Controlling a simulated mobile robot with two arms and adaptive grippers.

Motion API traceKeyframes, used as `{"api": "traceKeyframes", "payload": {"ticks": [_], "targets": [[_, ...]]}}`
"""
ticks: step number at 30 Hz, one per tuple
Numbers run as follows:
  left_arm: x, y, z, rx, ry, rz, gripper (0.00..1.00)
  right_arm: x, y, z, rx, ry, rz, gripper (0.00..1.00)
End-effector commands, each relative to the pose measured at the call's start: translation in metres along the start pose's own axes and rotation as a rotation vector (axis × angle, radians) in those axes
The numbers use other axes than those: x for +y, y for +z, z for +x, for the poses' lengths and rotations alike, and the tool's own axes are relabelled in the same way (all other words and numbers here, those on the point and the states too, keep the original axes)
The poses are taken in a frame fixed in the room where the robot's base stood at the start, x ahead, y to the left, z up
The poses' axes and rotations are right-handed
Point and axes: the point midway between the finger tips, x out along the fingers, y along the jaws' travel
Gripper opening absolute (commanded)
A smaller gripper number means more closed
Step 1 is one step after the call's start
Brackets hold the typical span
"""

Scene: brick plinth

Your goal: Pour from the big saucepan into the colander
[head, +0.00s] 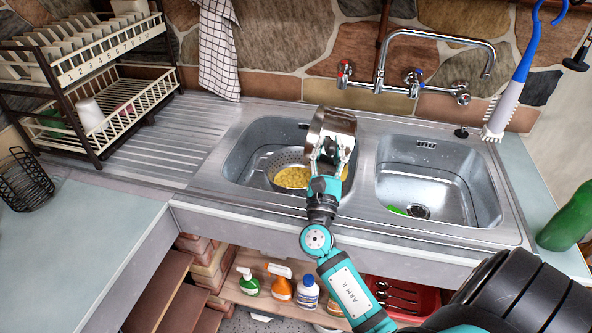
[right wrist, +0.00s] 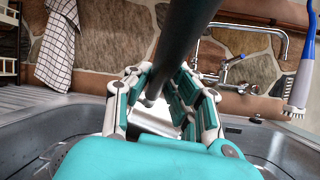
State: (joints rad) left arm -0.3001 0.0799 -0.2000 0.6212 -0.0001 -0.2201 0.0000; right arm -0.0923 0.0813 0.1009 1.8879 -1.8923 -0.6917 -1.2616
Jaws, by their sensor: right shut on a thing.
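The big saucepan (head: 333,124) is steel and is held tipped on its side over the left sink basin. My right gripper (head: 328,163) is shut on its dark handle, which also shows in the right wrist view (right wrist: 188,40). The steel colander (head: 287,160) sits in the left basin, below and partly behind the saucepan and gripper. Yellow food pieces (head: 291,178) lie in the colander. The inside of the saucepan is hidden, so I cannot tell whether anything remains in it. My left gripper is not in view.
The right basin (head: 425,185) holds a small green item. The tap (head: 435,37) rises behind the basins. A dish rack (head: 100,100) stands at left, and a green bottle (head: 570,218) at right. The ribbed drainboard (head: 165,148) is clear.

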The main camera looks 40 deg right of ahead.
Motion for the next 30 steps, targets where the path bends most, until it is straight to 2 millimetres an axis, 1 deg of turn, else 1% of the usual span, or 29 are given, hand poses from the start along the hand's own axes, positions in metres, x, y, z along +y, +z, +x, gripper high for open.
{"api": "traceKeyframes", "payload": {"ticks": [1, 2, 7, 13, 17, 19, 21, 25, 27, 30], "targets": [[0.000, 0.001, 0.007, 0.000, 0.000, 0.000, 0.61, -0.008, -0.001, -0.001, -0.007, -0.011, 0.022, 0.00], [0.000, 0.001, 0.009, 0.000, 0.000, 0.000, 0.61, -0.012, -0.002, -0.001, -0.007, -0.017, 0.037, 0.00], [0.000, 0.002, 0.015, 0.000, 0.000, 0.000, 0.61, -0.035, 0.006, 0.003, -0.004, -0.086, 0.191, 0.00], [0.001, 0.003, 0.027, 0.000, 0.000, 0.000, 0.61, -0.062, 0.007, 0.004, 0.001, -0.179, 0.400, 0.00], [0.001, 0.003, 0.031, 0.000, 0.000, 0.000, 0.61, -0.080, 0.007, 0.004, 0.003, -0.238, 0.534, 0.00], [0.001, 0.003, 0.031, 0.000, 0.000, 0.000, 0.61, -0.090, 0.006, 0.004, 0.003, -0.268, 0.602, 0.00], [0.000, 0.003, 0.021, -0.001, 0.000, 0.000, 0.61, -0.098, 0.015, 0.008, 0.005, -0.288, 0.649, 0.00], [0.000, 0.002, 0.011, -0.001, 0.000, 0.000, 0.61, -0.115, 0.023, 0.012, 0.006, -0.327, 0.739, 0.00], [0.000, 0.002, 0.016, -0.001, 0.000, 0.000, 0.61, -0.125, 0.016, 0.009, 0.007, -0.353, 0.796, 0.00], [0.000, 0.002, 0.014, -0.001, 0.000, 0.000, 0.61, -0.139, 0.014, 0.008, 0.007, -0.388, 0.877, 0.00]]}}
